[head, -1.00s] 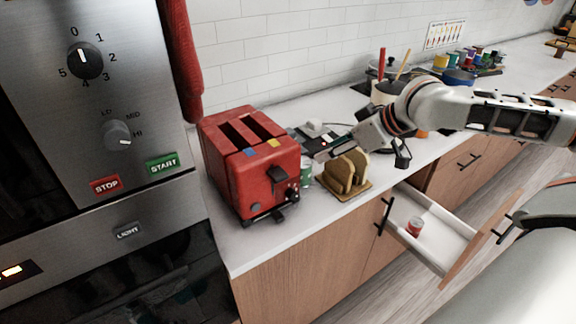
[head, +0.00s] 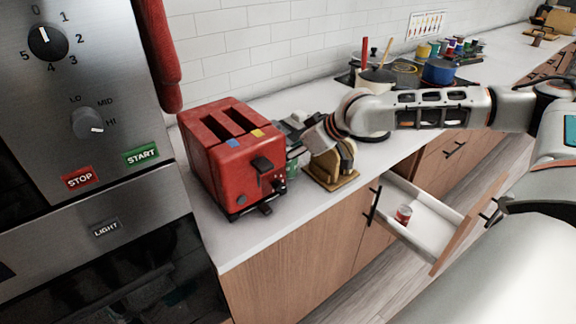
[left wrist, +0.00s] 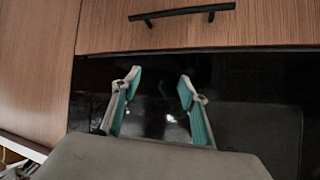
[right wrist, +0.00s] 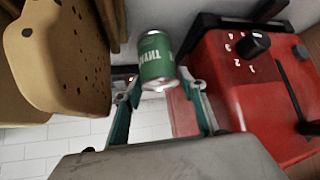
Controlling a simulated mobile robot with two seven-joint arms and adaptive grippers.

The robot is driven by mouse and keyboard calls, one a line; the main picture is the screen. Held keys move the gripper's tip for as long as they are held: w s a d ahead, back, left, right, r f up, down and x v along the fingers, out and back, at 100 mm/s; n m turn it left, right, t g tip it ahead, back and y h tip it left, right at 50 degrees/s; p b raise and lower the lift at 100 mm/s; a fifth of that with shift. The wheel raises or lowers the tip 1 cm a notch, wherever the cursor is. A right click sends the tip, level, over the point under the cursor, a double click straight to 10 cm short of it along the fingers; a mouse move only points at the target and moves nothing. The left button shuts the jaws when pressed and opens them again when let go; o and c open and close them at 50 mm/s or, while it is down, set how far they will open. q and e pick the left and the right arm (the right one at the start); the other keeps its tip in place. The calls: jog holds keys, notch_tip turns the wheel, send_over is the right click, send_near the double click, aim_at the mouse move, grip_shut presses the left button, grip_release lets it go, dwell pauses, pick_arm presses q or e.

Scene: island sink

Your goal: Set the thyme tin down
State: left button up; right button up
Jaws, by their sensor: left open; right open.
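The thyme tin (right wrist: 157,58), a green tin with white lettering and silver ends, stands on the counter between the toaster and the toast rack; a sliver of it (head: 292,169) shows in the head view. My right gripper (right wrist: 158,80) is open, with the tin just ahead of and between its fingertips; I cannot tell whether they touch it. My left gripper (left wrist: 156,78) is open and empty in front of a dark glossy panel, out of the head view.
A drawer (head: 438,232) is open below with a red can (head: 403,214) inside. Pots (head: 440,72) stand farther along the counter.

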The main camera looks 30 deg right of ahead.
jog(key=shift+w+a+f, duration=0.1)
jog(key=shift+w+f, duration=0.1)
pick_arm(q)
jog(key=shift+s+f, duration=0.1)
jog(key=shift+f, duration=0.1)
pick_arm(e)
jog(key=shift+c, duration=0.3)
jog(key=c, duration=0.7)
jog(key=shift+r, duration=0.2)
pick_arm(q)
jog(key=a+p, duration=0.1)
jog(key=p, duration=0.1)
jog(key=s+r+p, duration=0.1)
jog(key=shift+a+r+y+p, duration=0.25)
jog(key=shift+a+y+p, duration=0.05)
jog(key=shift+a+p, duration=0.1)
pick_arm(e)
notch_tip(320, 180, up, 20)
jog(key=shift+f, duration=0.15)
